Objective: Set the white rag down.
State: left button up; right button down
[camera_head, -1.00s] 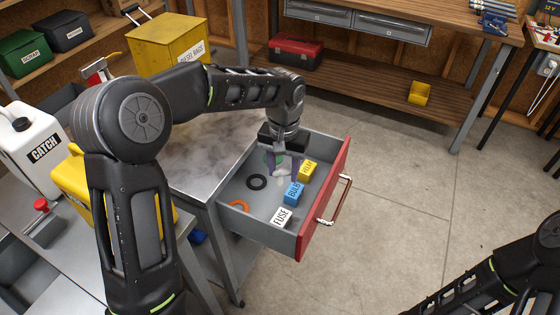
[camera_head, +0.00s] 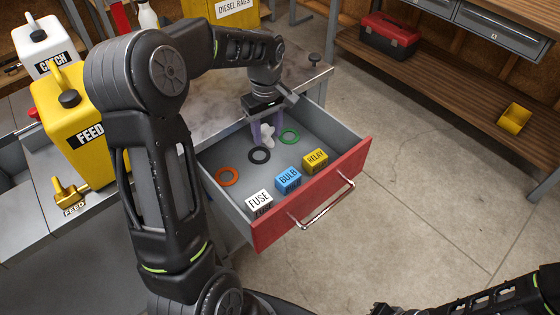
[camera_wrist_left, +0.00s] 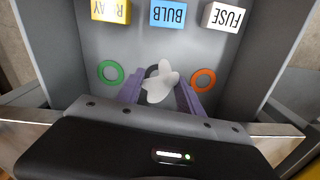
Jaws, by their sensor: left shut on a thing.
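The white rag (camera_head: 267,134) is a small crumpled piece held in my left gripper (camera_head: 264,138). It also shows in the left wrist view (camera_wrist_left: 160,84), between the purple fingers of my left gripper (camera_wrist_left: 160,92). The gripper is shut on it, pointing down inside the open drawer (camera_head: 349,166) at its back part. In the wrist view the rag overlaps a black ring (camera_wrist_left: 152,71). I cannot tell whether the rag touches the drawer floor. My right arm shows at the bottom right of the head view, but its gripper is out of view.
The drawer also holds an orange ring (camera_head: 227,176), a green ring (camera_head: 289,136), and FUSE (camera_head: 258,201), BULB (camera_head: 288,180) and RELAY (camera_head: 315,160) boxes along its red front. A yellow FEED can (camera_head: 85,135) stands left.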

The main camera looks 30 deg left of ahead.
pick_arm(q)
jog(key=shift+w+d+n, duration=0.1)
jog(key=shift+n, duration=0.7)
send_over(269, 165)
jog(key=shift+f, duration=3.1)
jog(key=shift+f+p, duration=0.35)
jog(key=shift+f, duration=1.55)
jog(key=o, duration=1.3)
